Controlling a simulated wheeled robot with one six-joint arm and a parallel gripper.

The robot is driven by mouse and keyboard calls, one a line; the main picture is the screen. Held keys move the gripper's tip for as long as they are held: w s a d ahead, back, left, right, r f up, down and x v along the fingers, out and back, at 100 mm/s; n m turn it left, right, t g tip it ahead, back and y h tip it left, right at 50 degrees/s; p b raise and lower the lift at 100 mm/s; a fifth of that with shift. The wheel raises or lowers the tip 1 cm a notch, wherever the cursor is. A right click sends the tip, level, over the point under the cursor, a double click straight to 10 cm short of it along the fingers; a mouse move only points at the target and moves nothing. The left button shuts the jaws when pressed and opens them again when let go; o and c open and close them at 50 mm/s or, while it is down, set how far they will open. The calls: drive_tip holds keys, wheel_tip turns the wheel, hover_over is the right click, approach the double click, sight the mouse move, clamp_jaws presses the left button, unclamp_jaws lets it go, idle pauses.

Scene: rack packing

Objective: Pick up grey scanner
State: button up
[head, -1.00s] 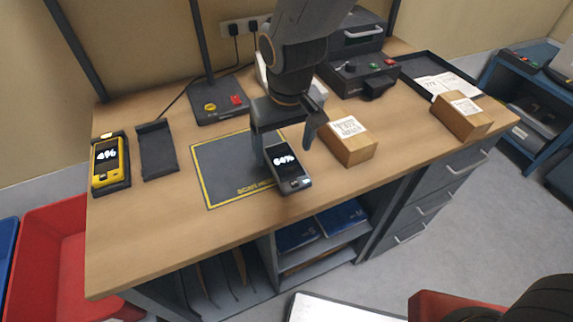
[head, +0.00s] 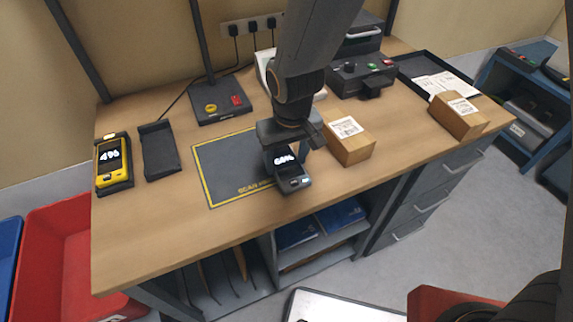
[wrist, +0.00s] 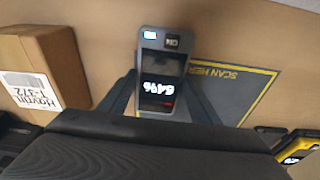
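The grey scanner (head: 292,181) lies near the front edge of the desk, partly over the right side of the scan mat (head: 215,178). Its lit screen reads 64%. My gripper (head: 287,158) is low over the scanner, one finger on each side. The fingers look open and very close to its sides; contact cannot be made out.
A cardboard box (head: 348,143) stands close to the right of my gripper; another box (head: 458,117) is farther right. A yellow scanner (head: 112,160) sits in a cradle at left, beside an empty dark cradle (head: 160,150). The desk's front left is clear.

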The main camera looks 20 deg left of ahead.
drive_tip(key=c, duration=0.3)
drive_tip(key=shift+r, duration=0.15)
